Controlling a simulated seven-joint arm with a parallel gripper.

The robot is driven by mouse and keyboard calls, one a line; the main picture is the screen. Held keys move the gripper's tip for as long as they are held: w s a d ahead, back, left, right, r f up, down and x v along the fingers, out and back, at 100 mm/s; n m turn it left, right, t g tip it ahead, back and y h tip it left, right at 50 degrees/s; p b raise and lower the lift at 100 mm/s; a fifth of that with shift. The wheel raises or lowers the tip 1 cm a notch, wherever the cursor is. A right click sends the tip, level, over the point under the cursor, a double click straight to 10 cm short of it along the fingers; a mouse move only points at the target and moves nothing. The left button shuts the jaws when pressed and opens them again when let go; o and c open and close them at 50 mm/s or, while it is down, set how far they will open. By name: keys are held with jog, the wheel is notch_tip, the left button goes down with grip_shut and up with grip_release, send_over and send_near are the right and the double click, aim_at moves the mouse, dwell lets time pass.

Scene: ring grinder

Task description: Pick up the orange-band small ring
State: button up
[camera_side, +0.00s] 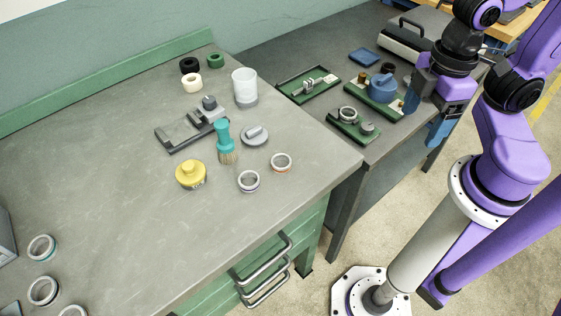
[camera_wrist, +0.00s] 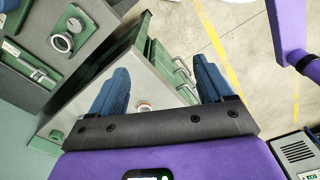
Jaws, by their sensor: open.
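The orange-band small ring (camera_side: 281,162) lies flat on the grey workbench, near its front right corner in the side view. A similar small ring with a purple band (camera_side: 249,181) lies to its left. My gripper (camera_side: 423,120) is open and empty, well to the right of the orange-band ring, by the second table. In the wrist view my gripper (camera_wrist: 160,68) has its two blue fingers spread wide. A small pale ring (camera_wrist: 143,106) shows between them, farther off on the bench; its band colour is too small to tell for sure.
A white cup (camera_side: 244,88) is behind. Green trays (camera_side: 330,129) with fixtures lie on the second table. Several larger rings (camera_side: 42,248) lie at lower left.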

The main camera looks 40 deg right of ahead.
jog(key=r+n, duration=0.1)
jog(key=n, duration=0.4)
send_over(281, 166)
jog(key=f, duration=1.1)
jog(key=shift+s+d, duration=0.1)
jog(key=shift+d, duration=0.1)
jog(key=shift+a+f, duration=0.15)
jog(key=shift+f, duration=2.8)
jog(key=c, duration=1.2)
